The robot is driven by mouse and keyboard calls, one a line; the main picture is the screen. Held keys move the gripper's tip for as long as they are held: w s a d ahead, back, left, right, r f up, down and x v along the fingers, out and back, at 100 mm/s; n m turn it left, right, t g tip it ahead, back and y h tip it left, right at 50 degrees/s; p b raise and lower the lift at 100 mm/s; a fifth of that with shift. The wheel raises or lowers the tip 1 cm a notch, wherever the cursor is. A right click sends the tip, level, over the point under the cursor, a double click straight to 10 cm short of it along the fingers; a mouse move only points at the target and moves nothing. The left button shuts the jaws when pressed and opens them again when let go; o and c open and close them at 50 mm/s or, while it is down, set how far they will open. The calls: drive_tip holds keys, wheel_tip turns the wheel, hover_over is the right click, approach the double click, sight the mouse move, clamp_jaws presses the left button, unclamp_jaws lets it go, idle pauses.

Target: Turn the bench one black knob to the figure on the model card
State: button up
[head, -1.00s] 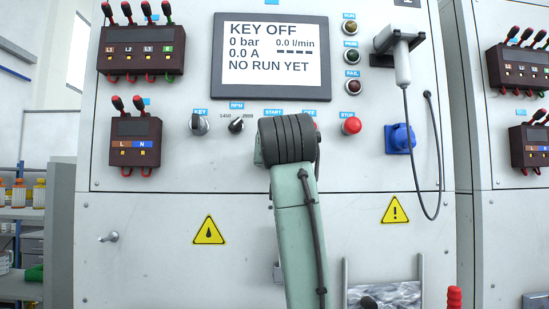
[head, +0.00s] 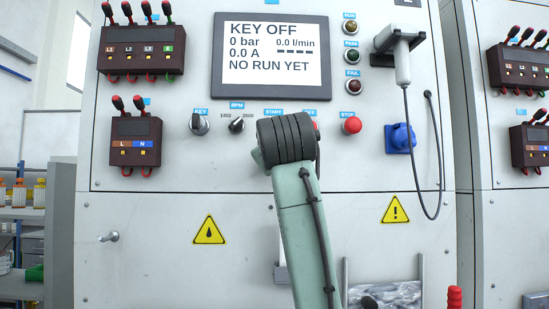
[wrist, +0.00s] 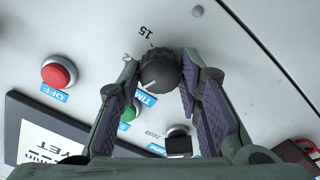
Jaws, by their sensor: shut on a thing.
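In the wrist view a black knob (wrist: 160,72) sits on the pale panel between the two purple-padded fingers of my gripper (wrist: 160,80). The gripper is shut on the knob. A pale mark shows near the knob's lower edge, and the figure 15 is printed above it. A blue label lies just below it, partly behind the left finger. In the head view my arm hides the gripper and this knob. The screen (head: 268,80) reads KEY OFF, 0 bar, 0.0 l/min, 0.0 A, NO RUN YET. No model card is clearly readable.
The KEY knob (head: 199,124) and RPM knob (head: 237,125) are left of my arm. A red button (head: 351,125) is to the right. A green button (wrist: 130,112) is close to the left finger. A cabled handset (head: 402,62) hangs at upper right.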

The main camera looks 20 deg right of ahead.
drive_tip(key=shift+n, duration=1.9)
drive_tip(key=o, duration=1.2)
drive_tip(key=shift+c, duration=0.2)
drive_tip(key=v, duration=1.2)
